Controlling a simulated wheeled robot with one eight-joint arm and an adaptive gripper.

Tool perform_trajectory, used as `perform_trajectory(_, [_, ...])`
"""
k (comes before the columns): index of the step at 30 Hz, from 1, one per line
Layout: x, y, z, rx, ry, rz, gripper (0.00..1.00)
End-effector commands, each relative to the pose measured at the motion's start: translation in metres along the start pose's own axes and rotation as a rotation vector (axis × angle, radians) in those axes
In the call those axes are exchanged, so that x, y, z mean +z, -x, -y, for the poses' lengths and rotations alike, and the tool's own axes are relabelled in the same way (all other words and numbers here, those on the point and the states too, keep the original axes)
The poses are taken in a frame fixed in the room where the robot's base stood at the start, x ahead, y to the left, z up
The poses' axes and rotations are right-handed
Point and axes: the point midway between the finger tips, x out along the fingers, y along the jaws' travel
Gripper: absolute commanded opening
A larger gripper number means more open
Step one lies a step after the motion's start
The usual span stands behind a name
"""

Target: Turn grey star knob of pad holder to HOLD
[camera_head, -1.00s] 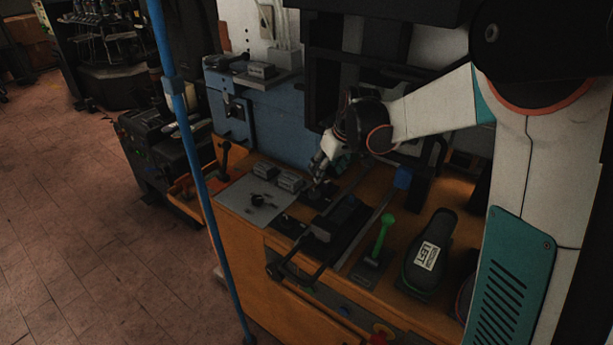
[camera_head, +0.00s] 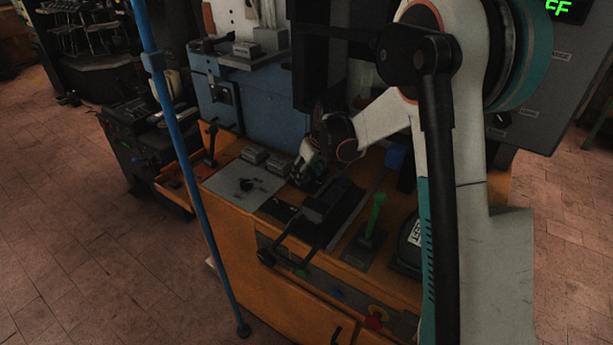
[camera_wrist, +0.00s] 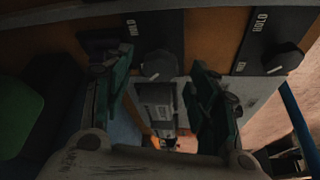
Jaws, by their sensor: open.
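My gripper (camera_head: 305,172) is over the orange bench, near the dark panels between the blue machine and the black slide. In the wrist view my gripper (camera_wrist: 160,68) is open, with one green finger on each side of a round dark grey knob (camera_wrist: 158,66). This knob sits on a black plate marked HOLD (camera_wrist: 131,28). Whether the fingers touch it, I cannot tell. A second dark grey knob (camera_wrist: 283,60) on another plate marked HOLD (camera_wrist: 261,21) lies to the right, outside the fingers. Star lobes are not clear on either knob. The arm hides the knob area in the head view.
A light grey plate (camera_head: 228,193) with a small black knob lies left of my gripper. A green-handled lever (camera_head: 375,214) stands to the right. A blue machine (camera_head: 247,100) rises behind. A blue pole (camera_head: 178,130) stands at the bench's left.

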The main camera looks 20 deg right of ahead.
Motion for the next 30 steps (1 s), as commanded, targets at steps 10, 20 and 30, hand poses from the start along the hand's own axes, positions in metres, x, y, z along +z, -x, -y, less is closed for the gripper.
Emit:
perform_trajectory(10, [0.0001,-0.0112,0.0001,0.0,0.0,0.0,0.54])
perform_trajectory(20, [0.0001,-0.0109,0.0001,0.0,0.0,0.0,0.1])
perform_trajectory(30, [0.0002,-0.0107,0.0007,0.011,-0.027,0.0,0.1])
